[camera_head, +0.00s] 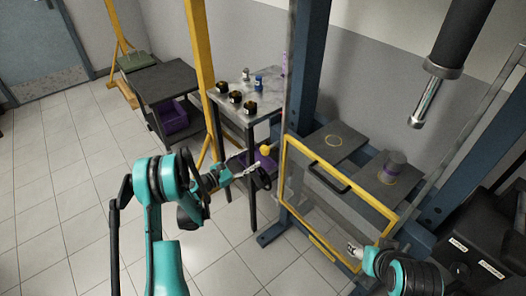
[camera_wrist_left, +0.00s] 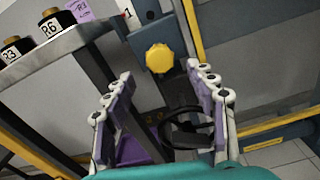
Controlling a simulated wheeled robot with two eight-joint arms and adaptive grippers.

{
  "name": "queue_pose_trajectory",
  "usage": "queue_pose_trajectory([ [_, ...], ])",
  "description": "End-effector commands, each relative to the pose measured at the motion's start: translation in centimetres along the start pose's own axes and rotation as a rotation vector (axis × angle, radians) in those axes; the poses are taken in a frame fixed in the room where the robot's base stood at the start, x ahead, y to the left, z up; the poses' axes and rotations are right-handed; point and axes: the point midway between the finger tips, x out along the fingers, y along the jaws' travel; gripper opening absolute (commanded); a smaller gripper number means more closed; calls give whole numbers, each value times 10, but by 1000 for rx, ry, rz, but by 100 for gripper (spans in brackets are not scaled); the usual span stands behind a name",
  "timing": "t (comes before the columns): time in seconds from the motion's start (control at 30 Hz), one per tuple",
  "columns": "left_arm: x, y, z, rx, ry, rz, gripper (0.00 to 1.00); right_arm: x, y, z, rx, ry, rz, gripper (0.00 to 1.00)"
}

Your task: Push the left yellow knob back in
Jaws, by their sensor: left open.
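The yellow knob (camera_head: 265,149) sits on the blue post at the left side of the press. In the left wrist view the knob (camera_wrist_left: 159,58) is faceted and lies just beyond and between my fingertips, with no clear contact. My left gripper (camera_head: 256,172) is open and empty, facing the knob from the left; its two fingers (camera_wrist_left: 161,78) are spread wide in the wrist view. My right gripper (camera_head: 354,249) is by the lower right part of the yellow-framed guard; its fingers are too small to read. How far the knob stands out is unclear.
The yellow-framed clear guard (camera_head: 341,187) with a black handle stands right of the knob. A small side table (camera_head: 226,103) with labelled dark jars is close behind my left gripper. A purple cylinder (camera_head: 395,163) stands on the press plate. Open floor lies to the left.

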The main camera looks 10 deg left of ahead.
Motion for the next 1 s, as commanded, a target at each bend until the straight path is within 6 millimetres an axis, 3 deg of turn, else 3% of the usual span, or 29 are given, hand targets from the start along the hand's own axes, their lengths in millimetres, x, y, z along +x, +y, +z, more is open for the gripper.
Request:
queue_pose_trajectory([
  [0.17, 15, 0, -3, -14, -8, 0, 56, 5, 0, 3, 0, 0, 0, 56],
  [0.5, 67, 0, -3, -11, -6, 0, 56, 17, 0, 12, 0, 0, 0, 56],
  [0.9, 77, 1, -1, -10, -6, 2, 56, 18, 0, 13, 0, 0, 0, 56],
  [1.0, 77, 1, -1, -10, -6, 2, 30, 18, 0, 13, 0, 0, 0, 56],
])
